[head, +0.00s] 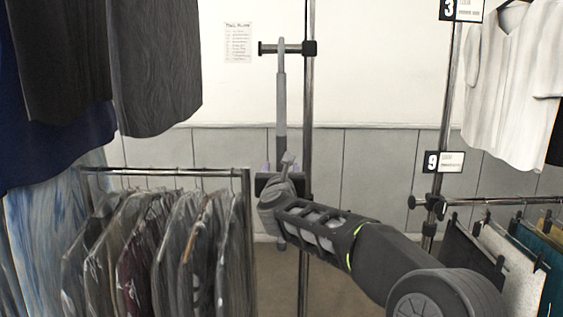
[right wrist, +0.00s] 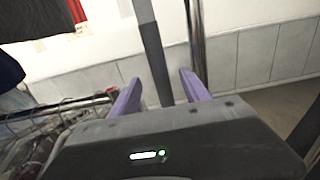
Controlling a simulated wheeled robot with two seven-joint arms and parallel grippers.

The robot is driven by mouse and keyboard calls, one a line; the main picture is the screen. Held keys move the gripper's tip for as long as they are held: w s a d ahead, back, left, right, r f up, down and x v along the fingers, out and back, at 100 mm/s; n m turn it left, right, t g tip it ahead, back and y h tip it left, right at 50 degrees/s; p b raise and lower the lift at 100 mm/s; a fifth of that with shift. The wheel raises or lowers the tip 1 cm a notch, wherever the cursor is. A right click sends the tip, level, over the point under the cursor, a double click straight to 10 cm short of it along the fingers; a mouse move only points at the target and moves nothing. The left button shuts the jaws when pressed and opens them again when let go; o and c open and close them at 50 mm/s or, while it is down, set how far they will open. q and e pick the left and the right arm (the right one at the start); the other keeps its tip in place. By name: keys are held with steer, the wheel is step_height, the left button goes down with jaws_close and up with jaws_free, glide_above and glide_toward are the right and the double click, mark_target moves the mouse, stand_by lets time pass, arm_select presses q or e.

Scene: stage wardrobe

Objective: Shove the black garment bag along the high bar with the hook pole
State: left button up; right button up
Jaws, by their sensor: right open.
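The hook pole (head: 281,110) hangs upright from a short bracket (head: 268,48) on a metal post, its lower end showing below my right gripper. My right gripper (head: 281,168) is at the pole's lower half. In the right wrist view, its two purple fingers (right wrist: 160,95) are open, one on each side of the pole (right wrist: 153,55), with gaps between. Dark garments (head: 155,65) hang at the upper left; I cannot tell whether one is the black garment bag. The high bar is out of view. My left gripper is not in view.
A low rail (head: 165,171) of clothes in clear covers (head: 150,255) stands left of my arm. The metal post (head: 308,110) is just right of the pole. Another rack with a white shirt (head: 505,85) and hanging trousers (head: 510,262) stands at the right.

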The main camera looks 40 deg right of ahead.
mark_target(281, 165)
steer(key=shift+p+x, duration=0.35)
steer(key=shift+x, duration=2.3)
steer(key=shift+c, duration=0.5)
jaws_close()
steer(key=shift+r, duration=0.15)
steer(key=shift+r+p, duration=1.55)
steer(key=shift+r, duration=0.45)
steer(key=shift+s+a+f, duration=0.1)
steer(key=shift+s+a, duration=0.05)
